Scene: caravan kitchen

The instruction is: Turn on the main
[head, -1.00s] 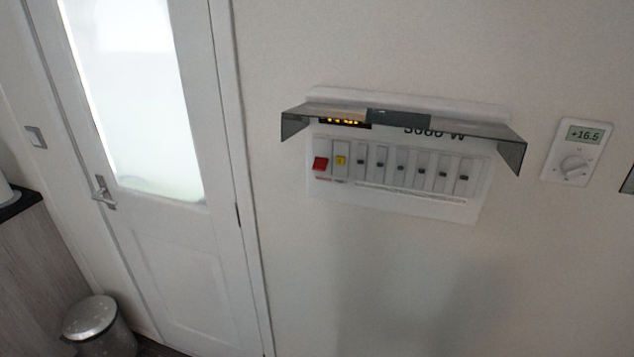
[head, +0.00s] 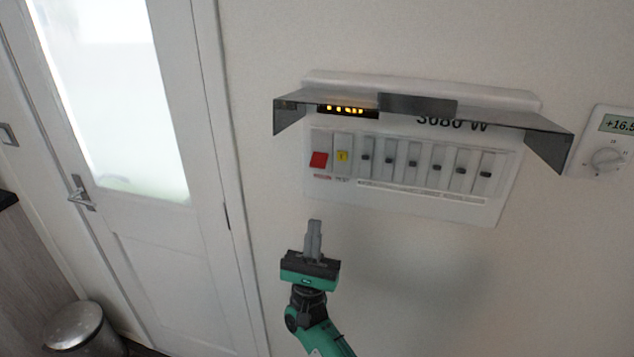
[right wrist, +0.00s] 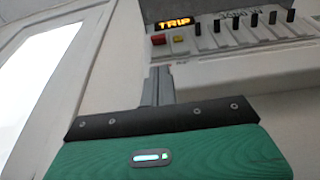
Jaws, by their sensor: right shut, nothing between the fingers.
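The fuse box (head: 420,198) is on the wall with its smoky cover (head: 420,104) raised. The red main switch (head: 319,160) is at the left end of its row, with a yellow button (head: 343,156) beside it and several dark breaker levers (head: 413,163) to the right. The red switch also shows in the right wrist view (right wrist: 158,39), where an amber display (right wrist: 173,22) reads TRIP. My right gripper (head: 315,224) is shut and empty, just below the box under the red switch, apart from it. My left gripper is not in view.
The raised cover juts out above the switches. A thermostat (head: 606,160) is on the wall at right. A white door (head: 165,250) with a frosted pane and a bin (head: 85,328) are at left. The wall below the box is clear.

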